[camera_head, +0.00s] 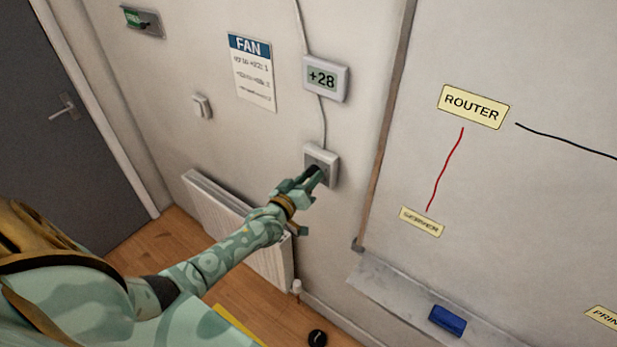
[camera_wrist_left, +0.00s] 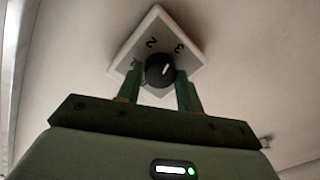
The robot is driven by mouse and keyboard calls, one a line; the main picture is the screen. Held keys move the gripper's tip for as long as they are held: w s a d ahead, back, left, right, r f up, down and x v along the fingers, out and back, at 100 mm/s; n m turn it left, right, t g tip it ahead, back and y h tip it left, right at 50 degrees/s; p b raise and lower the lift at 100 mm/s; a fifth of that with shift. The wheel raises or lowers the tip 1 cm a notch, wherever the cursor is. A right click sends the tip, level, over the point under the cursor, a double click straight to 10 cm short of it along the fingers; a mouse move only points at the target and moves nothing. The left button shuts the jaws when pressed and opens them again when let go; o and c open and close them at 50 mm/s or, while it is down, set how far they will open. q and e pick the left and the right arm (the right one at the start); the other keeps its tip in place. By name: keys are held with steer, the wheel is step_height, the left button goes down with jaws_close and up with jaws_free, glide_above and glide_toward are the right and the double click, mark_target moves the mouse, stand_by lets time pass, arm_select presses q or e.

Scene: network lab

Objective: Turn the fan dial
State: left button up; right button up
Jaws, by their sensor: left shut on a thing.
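The fan dial is a round black knob (camera_wrist_left: 160,71) with a white pointer mark on a square light plate (camera_wrist_left: 185,43) with numbers; 2 and 3 are readable in the left wrist view. In the head view the plate (camera_head: 332,157) is on the wall below a display, and the knob is mostly hidden by my gripper. My left gripper (camera_head: 318,174) reaches it, and in the left wrist view its two fingers (camera_wrist_left: 159,92) are on either side of the knob, shut on it. My right gripper is not in view.
A display reading +28 (camera_head: 325,78) is wired above the dial. A FAN notice (camera_head: 251,75) and a light switch (camera_head: 202,106) are to the left. A radiator (camera_head: 240,228) is below. A whiteboard (camera_head: 520,190) with a tray and blue eraser (camera_head: 447,320) is at the right.

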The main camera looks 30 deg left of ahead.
arm_select(q)
steer(key=shift+f+m, duration=0.1)
steer(key=shift+m, duration=1.6)
steer(key=o, duration=1)
steer(key=s, duration=1.6)
steer(key=shift+s+a, duration=0.1)
steer(key=shift+s, duration=0.05)
